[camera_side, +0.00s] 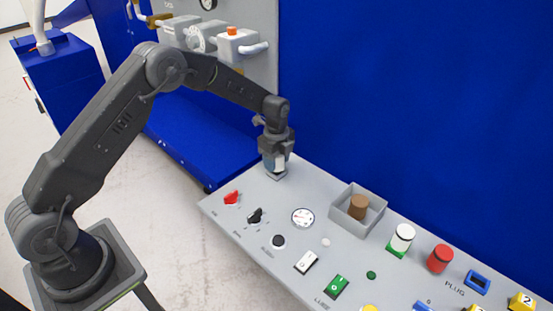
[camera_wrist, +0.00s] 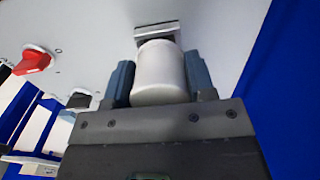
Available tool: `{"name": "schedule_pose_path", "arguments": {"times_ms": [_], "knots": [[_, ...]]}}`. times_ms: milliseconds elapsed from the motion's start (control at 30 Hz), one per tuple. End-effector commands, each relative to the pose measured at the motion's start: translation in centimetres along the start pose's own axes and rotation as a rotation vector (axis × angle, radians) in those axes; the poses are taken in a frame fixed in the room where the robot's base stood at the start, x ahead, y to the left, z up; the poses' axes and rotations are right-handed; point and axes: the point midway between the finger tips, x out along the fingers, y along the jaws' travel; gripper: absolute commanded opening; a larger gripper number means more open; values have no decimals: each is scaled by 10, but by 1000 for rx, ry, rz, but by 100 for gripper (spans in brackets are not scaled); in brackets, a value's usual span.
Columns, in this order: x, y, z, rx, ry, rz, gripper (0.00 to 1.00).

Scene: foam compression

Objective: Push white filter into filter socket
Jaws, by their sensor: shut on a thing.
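The white filter (camera_wrist: 160,75) is a white cylinder held between the two blue-grey fingers of my gripper (camera_wrist: 160,85). In the side view the white filter (camera_side: 280,164) shows partly, with the gripper (camera_side: 274,160) around it at the panel's far left corner. The filter socket (camera_wrist: 157,32) is a grey square-edged piece at the filter's far end; its base (camera_side: 275,174) shows just below the gripper in the side view. The filter's far end meets or overlaps the socket in the picture. I cannot tell how deep it sits, since the socket's inside is hidden.
To the right are a grey box (camera_side: 345,190) with a brown cylinder (camera_side: 358,207), a white-and-green cylinder (camera_side: 402,238) and a red one (camera_side: 440,258). A blue wall (camera_side: 420,100) stands behind.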

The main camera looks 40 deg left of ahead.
Motion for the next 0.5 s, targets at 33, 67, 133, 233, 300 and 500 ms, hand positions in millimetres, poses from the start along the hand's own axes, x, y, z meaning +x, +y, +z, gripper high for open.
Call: {"name": "schedule_pose_path", "arguments": {"times_ms": [33,67,133,233,300,500], "knots": [[1,0,0,0,0,0,22],[2,0,0,0,0,0,22],[3,0,0,0,0,0,22],[5,0,0,0,0,0,22],[6,0,0,0,0,0,22],[10,0,0,0,0,-1,22]]}}
